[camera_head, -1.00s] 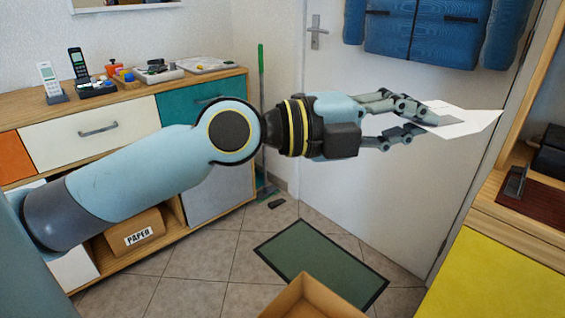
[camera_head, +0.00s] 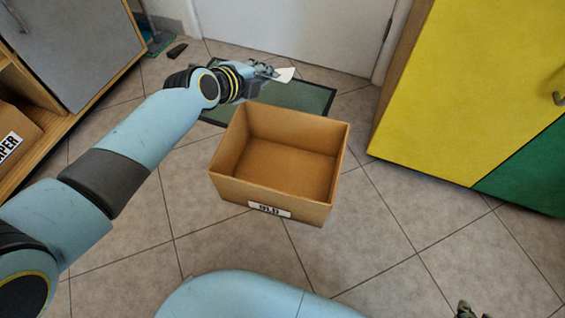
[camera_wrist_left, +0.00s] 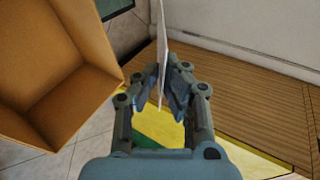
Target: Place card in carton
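The white card (camera_head: 286,74) is pinched in my left gripper (camera_head: 267,71), above the dark green mat and beyond the far side of the carton. In the left wrist view the card (camera_wrist_left: 162,45) stands edge-on between the two fingers of the gripper (camera_wrist_left: 166,88). The open, empty cardboard carton (camera_head: 258,186) stands on the floor with a label reading "OLD". In the left wrist view the carton (camera_wrist_left: 70,45) is to the left, apart from the card. Part of my right gripper (camera_head: 466,311) shows at the bottom edge; its fingers are mostly cut off.
The green mat (camera_head: 312,98) lies before the white door (camera_head: 300,30). A wooden cabinet (camera_head: 75,50) stands at the left, with a box labelled "PAPER" (camera_head: 22,135). A yellow and green cabinet (camera_head: 470,90) stands at the right. The tiled floor around the carton is mostly clear.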

